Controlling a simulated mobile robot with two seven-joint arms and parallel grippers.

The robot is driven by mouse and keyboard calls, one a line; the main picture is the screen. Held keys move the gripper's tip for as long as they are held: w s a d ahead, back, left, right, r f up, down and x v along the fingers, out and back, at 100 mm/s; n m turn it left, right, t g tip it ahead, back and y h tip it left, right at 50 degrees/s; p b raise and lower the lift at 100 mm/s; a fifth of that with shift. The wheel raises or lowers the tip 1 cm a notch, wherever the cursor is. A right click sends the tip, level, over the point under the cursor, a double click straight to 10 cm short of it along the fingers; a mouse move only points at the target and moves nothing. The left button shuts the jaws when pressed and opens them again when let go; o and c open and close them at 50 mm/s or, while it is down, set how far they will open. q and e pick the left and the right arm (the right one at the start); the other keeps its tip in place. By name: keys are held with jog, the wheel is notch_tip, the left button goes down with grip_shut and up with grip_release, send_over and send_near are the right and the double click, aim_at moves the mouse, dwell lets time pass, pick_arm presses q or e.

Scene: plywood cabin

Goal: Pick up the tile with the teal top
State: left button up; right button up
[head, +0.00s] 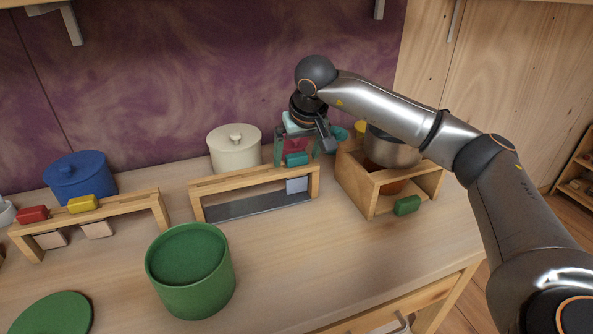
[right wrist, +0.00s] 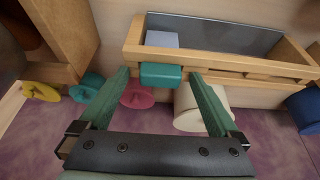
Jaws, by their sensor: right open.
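The teal-topped tile (head: 297,159) sits on the top bar of the middle wooden rack (head: 206,189), near its right end. In the right wrist view the teal tile (right wrist: 162,74) lies at the rack's edge (right wrist: 218,62), between my two fingers. My right gripper (head: 298,150) is open, with greenish fingers either side of the tile. In the right wrist view small gaps show between the tile and the fingertips of the gripper (right wrist: 160,76). Whether they are level with it in depth is hard to tell. My left gripper is not in view.
A cream lidded pot (head: 234,150) stands behind the rack. A wooden box (head: 370,188) with a metal pot (head: 391,152) is right of it, a green block (head: 407,205) at its front. A green canister (head: 190,275) stands in front. The counter's front right is clear.

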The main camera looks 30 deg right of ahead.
jog(key=c, duration=1.2)
jog(key=shift+r, duration=0.1)
notch_tip(320, 180, up, 10)
jog(key=p, duration=0.1)
dwell(0.3)
jog(key=shift+r+p, duration=0.45)
jog(key=shift+p, duration=0.55)
